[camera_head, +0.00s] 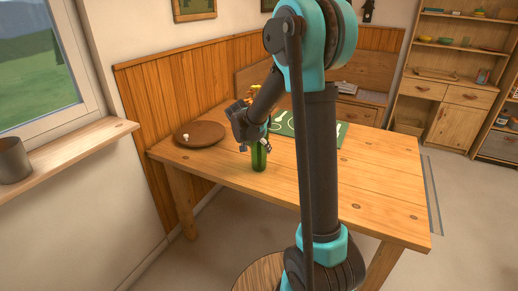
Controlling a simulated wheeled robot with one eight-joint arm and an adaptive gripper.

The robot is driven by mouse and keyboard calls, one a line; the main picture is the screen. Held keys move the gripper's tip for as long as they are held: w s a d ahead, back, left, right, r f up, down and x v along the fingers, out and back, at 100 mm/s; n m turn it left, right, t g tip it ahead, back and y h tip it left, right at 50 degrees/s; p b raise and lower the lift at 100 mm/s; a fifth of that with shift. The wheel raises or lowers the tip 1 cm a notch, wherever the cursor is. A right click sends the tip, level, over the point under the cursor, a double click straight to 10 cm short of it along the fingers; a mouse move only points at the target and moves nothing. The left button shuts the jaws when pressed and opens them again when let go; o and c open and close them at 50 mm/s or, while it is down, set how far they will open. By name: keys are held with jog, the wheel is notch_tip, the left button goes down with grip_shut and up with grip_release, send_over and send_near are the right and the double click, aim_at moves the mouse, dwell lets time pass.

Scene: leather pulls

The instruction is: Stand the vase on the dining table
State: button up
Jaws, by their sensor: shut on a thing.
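The dining table (340,190) is a light wooden table in the middle of the view. The vase (259,159) looks like a narrow green glass vessel and is upright over the table's left half. My gripper (254,146) is shut on its upper part, which the fingers partly hide. The vase's foot appears at or just above the tabletop; I cannot tell whether it touches.
A round brown board (203,136) with a small white thing lies on the table's left end. A green patterned mat (286,127) lies behind my arm. A round wooden seat (256,270) is in front. The table's right front is clear.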

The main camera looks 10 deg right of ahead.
jog(key=shift+f, duration=0.25)
jog(key=shift+f, duration=0.1)
jog(key=o, duration=1.5)
jog(key=v, duration=1.2)
jog(key=s+d+f+n+y, duration=0.1)
jog(key=s+f, duration=0.3)
jog(key=s, duration=0.4)
jog(key=s+d+f+n+y, duration=0.2)
jog(key=s+d+f+n, duration=0.2)
jog(key=s, duration=0.5)
jog(key=s+d+f+n+y, duration=0.1)
jog(key=s+d+f+n, duration=0.2)
jog(key=s, duration=0.6)
notch_tip(320, 180, down, 3)
jog(key=shift+s+r+g, duration=0.1)
jog(key=shift+r+g, duration=0.15)
jog(key=shift+g, duration=0.15)
